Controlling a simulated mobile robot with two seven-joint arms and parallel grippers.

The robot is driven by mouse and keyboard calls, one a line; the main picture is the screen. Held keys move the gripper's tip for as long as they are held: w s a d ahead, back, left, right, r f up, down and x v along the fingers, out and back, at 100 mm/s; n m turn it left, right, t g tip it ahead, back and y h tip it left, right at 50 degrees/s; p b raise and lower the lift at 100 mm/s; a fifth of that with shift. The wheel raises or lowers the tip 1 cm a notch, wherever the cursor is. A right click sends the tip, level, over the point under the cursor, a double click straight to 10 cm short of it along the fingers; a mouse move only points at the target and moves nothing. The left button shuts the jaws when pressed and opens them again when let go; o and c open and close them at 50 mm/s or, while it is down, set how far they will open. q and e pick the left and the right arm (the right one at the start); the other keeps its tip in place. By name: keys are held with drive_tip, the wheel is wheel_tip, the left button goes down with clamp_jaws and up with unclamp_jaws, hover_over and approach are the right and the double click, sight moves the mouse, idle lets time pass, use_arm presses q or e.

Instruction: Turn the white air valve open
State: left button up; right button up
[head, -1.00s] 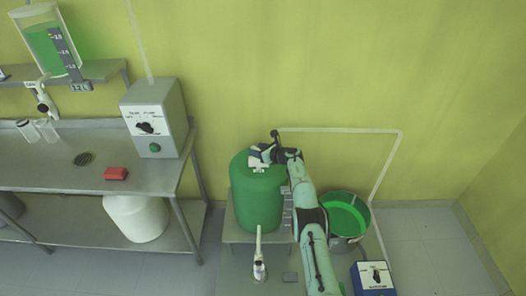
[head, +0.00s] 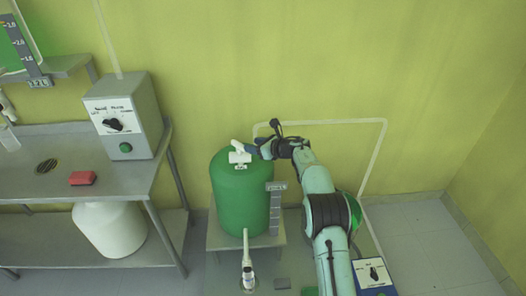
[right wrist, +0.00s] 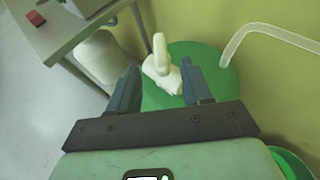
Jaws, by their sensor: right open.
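A white valve (head: 239,155) with a lever handle sits on top of the green tank (head: 238,200). It also shows in the right wrist view (right wrist: 162,72), its handle pointing up in the picture. My right gripper (head: 258,147) is just right of the valve in the head view. In the right wrist view my right gripper (right wrist: 158,80) is open, and the valve appears between and beyond its fingertips. I cannot tell whether a finger touches it. Another white valve or spout (head: 247,265) stands in front of the tank. My left gripper is not in view.
A steel bench (head: 40,190) on the left holds a grey control box (head: 125,115) and a red block (head: 82,178). A white pipe (head: 340,121) runs along the wall behind my right arm. A blue box (head: 373,275) sits at the lower right.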

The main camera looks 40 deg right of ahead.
drive_tip(key=shift+b+v, duration=0.3)
drive_tip(key=shift+v, duration=1.8)
